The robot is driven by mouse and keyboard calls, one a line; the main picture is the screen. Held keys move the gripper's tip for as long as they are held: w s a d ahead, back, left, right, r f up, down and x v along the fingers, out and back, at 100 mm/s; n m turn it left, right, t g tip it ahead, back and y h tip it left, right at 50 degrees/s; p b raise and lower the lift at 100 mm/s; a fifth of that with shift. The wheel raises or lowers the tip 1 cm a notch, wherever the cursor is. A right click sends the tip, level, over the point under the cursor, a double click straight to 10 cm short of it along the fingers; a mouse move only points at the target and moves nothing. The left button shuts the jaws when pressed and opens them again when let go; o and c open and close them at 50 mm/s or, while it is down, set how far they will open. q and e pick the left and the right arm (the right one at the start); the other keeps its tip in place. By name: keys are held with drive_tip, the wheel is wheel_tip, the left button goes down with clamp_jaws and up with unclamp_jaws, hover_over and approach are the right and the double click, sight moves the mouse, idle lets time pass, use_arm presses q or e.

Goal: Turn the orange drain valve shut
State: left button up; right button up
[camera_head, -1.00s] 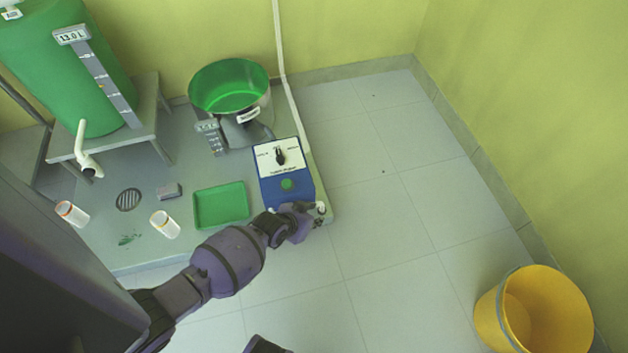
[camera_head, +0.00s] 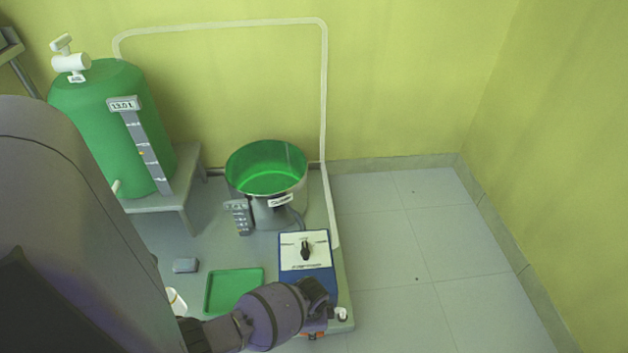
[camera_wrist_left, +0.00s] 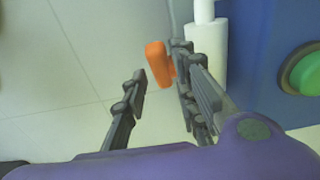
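The orange drain valve handle (camera_wrist_left: 158,63) stands out beside a white pipe (camera_wrist_left: 206,52) in the left wrist view. My left gripper (camera_wrist_left: 160,82) is open, with the handle at its fingertips, close to the right finger and apart from the left one. I cannot tell whether the right finger touches it. In the head view my left gripper (camera_head: 318,296) is at the front of the blue control box (camera_head: 305,266), hiding its lower part. A small orange part (camera_head: 312,334) shows just below the gripper. My right gripper is out of view.
A steel pot (camera_head: 268,182) with green liquid stands behind the blue box. A green tank (camera_head: 112,130) on a stand is at the left. A green tray (camera_head: 232,290) lies left of the box. A white fitting (camera_head: 341,314) is right of the gripper. Floor at right is clear.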

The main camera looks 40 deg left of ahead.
use_arm(q)
wheel_tip(320, 180, down, 2)
drive_tip(key=shift+f+b, duration=0.1)
drive_tip(key=shift+b, duration=0.25)
drive_tip(key=shift+w, duration=0.1)
drive_tip(key=shift+c, duration=0.4)
clamp_jaws()
